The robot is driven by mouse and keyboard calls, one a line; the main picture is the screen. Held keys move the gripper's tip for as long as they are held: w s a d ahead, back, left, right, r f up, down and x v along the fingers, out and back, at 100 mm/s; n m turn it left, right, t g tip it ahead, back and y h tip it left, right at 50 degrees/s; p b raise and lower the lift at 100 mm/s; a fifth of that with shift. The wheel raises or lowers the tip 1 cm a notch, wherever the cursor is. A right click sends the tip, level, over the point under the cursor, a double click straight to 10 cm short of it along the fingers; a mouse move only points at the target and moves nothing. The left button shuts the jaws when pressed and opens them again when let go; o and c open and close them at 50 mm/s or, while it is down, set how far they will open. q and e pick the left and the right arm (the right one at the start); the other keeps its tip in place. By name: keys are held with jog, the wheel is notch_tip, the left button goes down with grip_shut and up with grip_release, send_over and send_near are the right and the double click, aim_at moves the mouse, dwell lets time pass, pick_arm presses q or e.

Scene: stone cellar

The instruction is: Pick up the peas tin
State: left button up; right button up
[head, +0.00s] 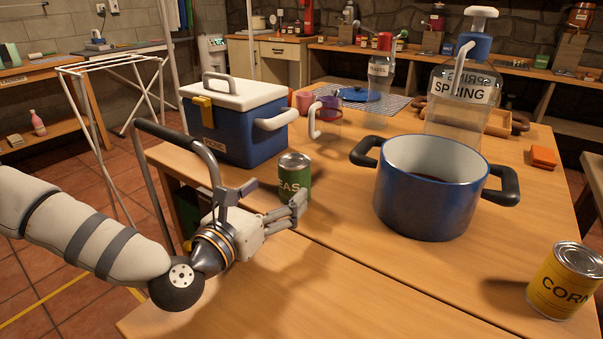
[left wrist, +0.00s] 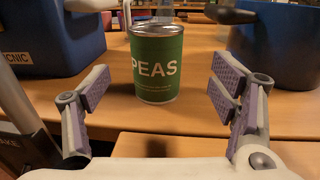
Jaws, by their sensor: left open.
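The green peas tin (head: 294,181) with a silver lid stands upright on the wooden table, right of the blue cooler. In the left wrist view the peas tin (left wrist: 156,68) stands upright, its PEAS label facing me, a little beyond and between my fingertips. My left gripper (head: 280,207) is open and low over the near table edge, close in front of the tin. In the left wrist view my left gripper (left wrist: 160,92) shows its two fingers spread wide, with nothing between the pads. My right gripper is not in view.
A blue cooler (head: 235,125) stands left of the tin and a blue pot (head: 428,205) right of it. A glass mug (head: 327,125) is behind. A yellow corn tin (head: 563,285) stands at the right front. The table (head: 400,310) between pot and front edge is clear.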

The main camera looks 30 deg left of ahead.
aim_at(294, 172)
pick_arm(q)
jog(key=w, duration=0.8)
jog(key=shift+w, duration=0.15)
jog(key=shift+a+r, duration=0.1)
jog(key=c, duration=1.6)
